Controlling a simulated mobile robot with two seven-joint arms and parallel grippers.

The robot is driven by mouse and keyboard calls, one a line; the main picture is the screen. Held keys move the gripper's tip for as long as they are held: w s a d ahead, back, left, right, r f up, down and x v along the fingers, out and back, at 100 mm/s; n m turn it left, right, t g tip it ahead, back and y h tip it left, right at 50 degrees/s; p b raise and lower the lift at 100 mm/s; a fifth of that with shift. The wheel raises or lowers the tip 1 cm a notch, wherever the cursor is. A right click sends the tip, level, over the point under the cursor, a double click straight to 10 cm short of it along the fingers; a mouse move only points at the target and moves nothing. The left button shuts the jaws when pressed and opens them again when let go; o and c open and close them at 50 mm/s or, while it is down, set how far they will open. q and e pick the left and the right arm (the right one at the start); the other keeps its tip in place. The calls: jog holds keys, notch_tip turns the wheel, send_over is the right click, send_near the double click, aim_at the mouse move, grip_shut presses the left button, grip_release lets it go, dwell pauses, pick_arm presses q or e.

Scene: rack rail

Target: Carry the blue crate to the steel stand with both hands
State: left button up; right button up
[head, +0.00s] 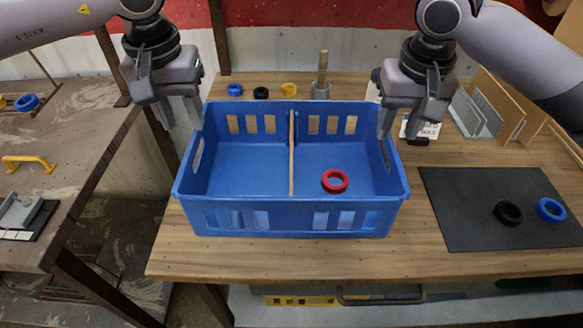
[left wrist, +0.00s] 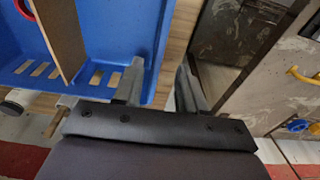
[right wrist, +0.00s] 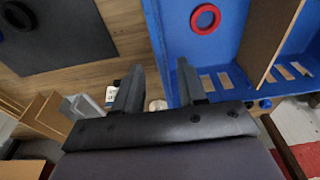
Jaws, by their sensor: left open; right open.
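The blue crate (head: 290,222) stands upright on the wooden table. A thin divider (head: 291,150) splits it, and a red ring (head: 335,181) lies in its right compartment. My left gripper (head: 180,120) is open at the crate's left end wall. In the left wrist view the wall (left wrist: 158,50) runs between its fingers. My right gripper (head: 400,122) is open at the right end wall, which also runs between its fingers in the right wrist view (right wrist: 157,40). Neither is closed on the wall. I cannot clearly identify the steel stand.
A worn grey-brown table (head: 75,125) stands at the left across a gap, with a yellow handle (head: 28,163) on it. A black mat (head: 470,210) with black and blue rings lies right of the crate. Small rings and a post (head: 322,72) stand behind; upright panels (head: 500,105) stand back right.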

aim_at(192, 140)
pick_arm(q)
jog(key=shift+w+f, duration=0.25)
jog(key=shift+f, duration=1.5)
jog(key=shift+w+f, duration=0.2)
jog(key=shift+f, duration=1.5)
pick_arm(e)
jog(key=shift+w+f, duration=0.2)
jog(key=shift+f, duration=0.95)
jog(key=shift+w+f, duration=0.15)
jog(key=shift+f, duration=1)
jog(key=shift+w+f, duration=0.2)
jog(key=shift+f, duration=0.95)
pick_arm(q)
grip_shut()
pick_arm(e)
grip_shut()
pick_arm(q)
jog(key=shift+r, duration=0.1)
